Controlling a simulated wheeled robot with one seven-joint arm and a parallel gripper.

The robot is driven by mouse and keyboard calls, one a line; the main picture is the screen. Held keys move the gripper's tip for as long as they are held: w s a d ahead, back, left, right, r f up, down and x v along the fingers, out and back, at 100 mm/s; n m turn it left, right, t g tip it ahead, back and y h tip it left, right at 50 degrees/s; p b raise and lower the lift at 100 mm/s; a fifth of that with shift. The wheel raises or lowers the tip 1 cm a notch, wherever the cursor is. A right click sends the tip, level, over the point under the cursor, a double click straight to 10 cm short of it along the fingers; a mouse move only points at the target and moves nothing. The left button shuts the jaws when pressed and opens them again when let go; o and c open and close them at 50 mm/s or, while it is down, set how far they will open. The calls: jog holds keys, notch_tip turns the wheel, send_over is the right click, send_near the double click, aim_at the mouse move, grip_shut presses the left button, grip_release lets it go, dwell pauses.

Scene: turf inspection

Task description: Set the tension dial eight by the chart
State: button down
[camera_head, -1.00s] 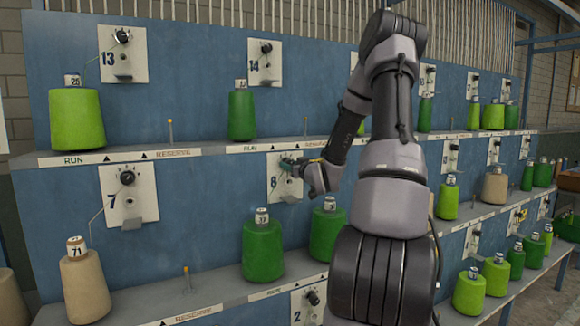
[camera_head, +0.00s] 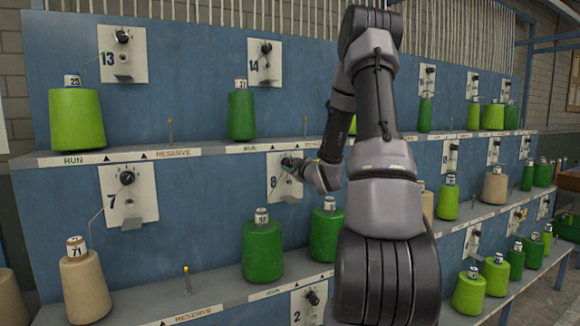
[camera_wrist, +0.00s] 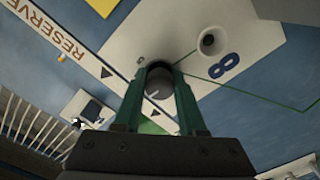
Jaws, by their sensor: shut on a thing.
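The tension dial eight (camera_wrist: 159,88) is a dark round knob with a light mark on its face, on a white plate (camera_head: 286,189) marked 8. My gripper (camera_wrist: 160,72) has its green fingers on both sides of the knob and is shut on it. The number 8 and a round eyelet (camera_wrist: 209,41) show on the plate in the wrist view. The dial's scale is mostly hidden, so I cannot read its setting. I cannot make out a chart.
Dial seven (camera_head: 127,178) is on the left and dial fourteen (camera_head: 266,47) above. Green cones (camera_head: 262,251) stand on the shelf below. A shelf edge (camera_head: 240,148) marked RUN and RESERVE runs just above dial eight. A green thread crosses the wrist view.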

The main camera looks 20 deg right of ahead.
jog(key=n, duration=0.4)
jog(key=shift+n, duration=2.1)
jog(key=shift+c, duration=2.4)
grip_release()
jog(key=shift+s, duration=0.1)
jog(key=s, duration=1)
jog(key=shift+s+d, duration=0.2)
jog(key=shift+s, duration=0.1)
